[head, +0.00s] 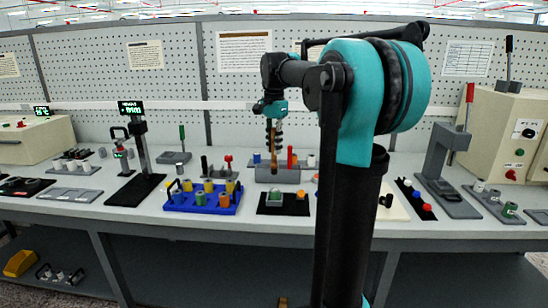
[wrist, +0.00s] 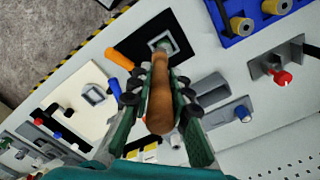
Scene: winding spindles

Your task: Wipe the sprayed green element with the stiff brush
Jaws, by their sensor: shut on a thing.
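My gripper (head: 273,142) points down over the bench and is shut on a brush with a brown wooden handle. In the wrist view the brush handle (wrist: 160,98) lies between the dark fingers; its bristles cannot be made out. The green element (head: 276,198) sits in a grey square holder on a black mat (head: 296,208), at the front of the bench. In the wrist view the green element (wrist: 166,43) shows just beyond the brush's far end. In the head view the gripper is above and behind it, apart from it.
A blue tray (head: 203,207) with several spools stands left of the mat. A grey rack (head: 277,175) with upright tools is behind it. An orange-handled tool (wrist: 118,60) lies near the mat in the wrist view. A black stand with a display (head: 131,108) is further left.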

